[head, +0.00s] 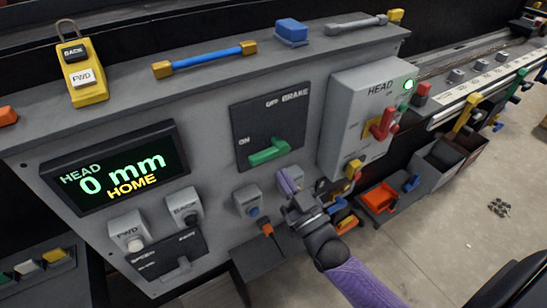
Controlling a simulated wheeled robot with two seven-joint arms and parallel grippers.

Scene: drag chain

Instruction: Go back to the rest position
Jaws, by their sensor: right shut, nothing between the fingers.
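My right gripper (290,182) is shut and empty in front of the grey control panel (215,120). Its purple fingertips are close to the panel face, right of a small grey button box (250,203) and below the green brake lever (268,151). I cannot tell whether the fingertips touch the panel. My purple right arm comes in from the lower right. The display (115,168) reads HEAD 0 mm HOME. My left gripper is out of view.
The HEAD box (350,110) has a red handle (383,123) and a lit green lamp (409,85). A yellow pendant (82,75) lies at the upper left. Grey and orange bins (380,199) stand right of my arm. The floor (450,240) at right is mostly clear.

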